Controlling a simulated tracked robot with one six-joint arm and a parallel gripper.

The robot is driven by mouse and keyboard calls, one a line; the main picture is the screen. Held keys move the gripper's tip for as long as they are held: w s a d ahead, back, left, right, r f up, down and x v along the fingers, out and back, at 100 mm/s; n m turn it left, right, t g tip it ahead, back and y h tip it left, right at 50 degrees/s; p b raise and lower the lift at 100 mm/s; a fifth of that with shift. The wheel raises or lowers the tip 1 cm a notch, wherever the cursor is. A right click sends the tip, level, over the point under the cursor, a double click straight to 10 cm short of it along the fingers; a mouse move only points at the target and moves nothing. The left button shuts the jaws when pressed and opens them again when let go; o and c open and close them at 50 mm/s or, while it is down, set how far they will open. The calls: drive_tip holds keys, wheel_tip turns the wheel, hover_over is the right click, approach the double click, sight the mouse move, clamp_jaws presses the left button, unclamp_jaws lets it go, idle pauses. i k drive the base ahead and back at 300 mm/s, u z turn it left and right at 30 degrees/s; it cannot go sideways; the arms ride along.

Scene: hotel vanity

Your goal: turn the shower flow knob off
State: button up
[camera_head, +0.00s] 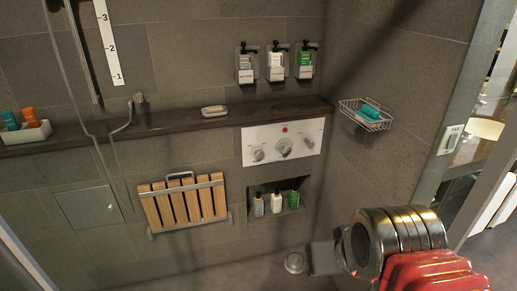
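A white shower control panel (270,154) is set in the tiled wall below the ledge. It carries a left knob (258,155), a larger middle knob (284,147) with marks around it, and a right knob (309,141). A red dot sits above the middle knob. The labels are too small to read, so I cannot tell which knob is the flow knob or how it is set. My arm, black and red, fills the lower right, below and right of the panel and apart from it. I cannot make out gripper fingers clearly.
A stone ledge (170,122) runs above the panel. A niche (292,187) with several bottles lies below it. A folded slatted seat (183,204) is left, a wire soap basket (366,114) right. A glass edge and door frame stand far right.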

sight(257, 153)
drive_tip(key=u, duration=0.15)
drive_tip(key=i, duration=0.7)
drive_tip(key=u, duration=1)
drive_tip(key=i, duration=0.6)
drive_tip(key=u, duration=0.25)
drive_tip(key=k, duration=0.9)
drive_tip(key=u, duration=0.05)
drive_tip(key=i, duration=0.65)
drive_tip(key=u, duration=0.05)
